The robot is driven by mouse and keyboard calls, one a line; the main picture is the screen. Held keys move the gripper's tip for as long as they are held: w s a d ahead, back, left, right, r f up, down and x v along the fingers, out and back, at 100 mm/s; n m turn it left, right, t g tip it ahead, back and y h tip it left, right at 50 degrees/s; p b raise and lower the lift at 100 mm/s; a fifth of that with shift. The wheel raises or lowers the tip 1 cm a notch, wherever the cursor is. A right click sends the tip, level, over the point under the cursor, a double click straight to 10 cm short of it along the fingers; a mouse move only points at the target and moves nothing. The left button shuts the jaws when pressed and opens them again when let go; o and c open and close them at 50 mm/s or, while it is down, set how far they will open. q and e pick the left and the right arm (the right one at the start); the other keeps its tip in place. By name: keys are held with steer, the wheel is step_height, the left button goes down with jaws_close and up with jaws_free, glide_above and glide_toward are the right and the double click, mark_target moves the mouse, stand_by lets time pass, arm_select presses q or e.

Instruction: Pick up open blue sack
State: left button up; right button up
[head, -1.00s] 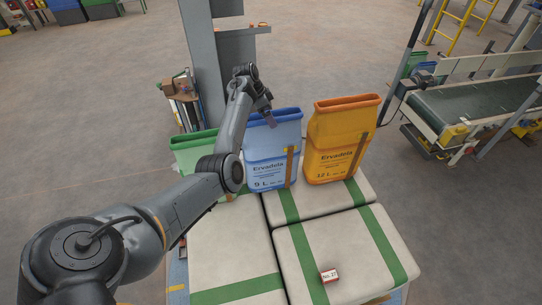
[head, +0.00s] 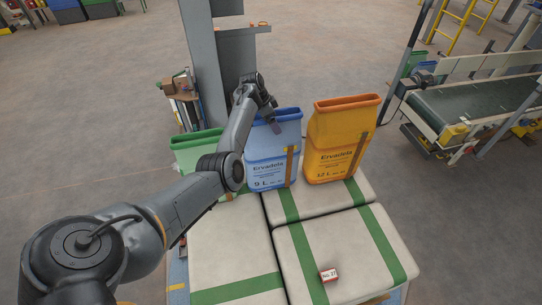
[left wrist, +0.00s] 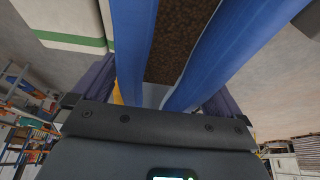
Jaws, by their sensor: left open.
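The open blue sack (head: 270,160) stands upright on the pale stacked sacks, between a green sack (head: 194,152) and an orange sack (head: 340,142). In the left wrist view, the two blue sack walls (left wrist: 129,45) run between the spread fingers of my left gripper (left wrist: 160,90), with brown granular contents between the walls. I cannot tell whether the fingers touch the sack. My right gripper is not in view.
Pale sacks with green bands (head: 345,250) form the stack below, with a small red and white block (head: 329,276) on top. A grey post (head: 208,60) rises behind the blue sack. A conveyor (head: 470,100) stands at the right.

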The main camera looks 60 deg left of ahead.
arm_select(q)
steer(key=shift+f, duration=0.15)
steer(key=shift+c, duration=0.3)
jaws_close()
stand_by(0.6)
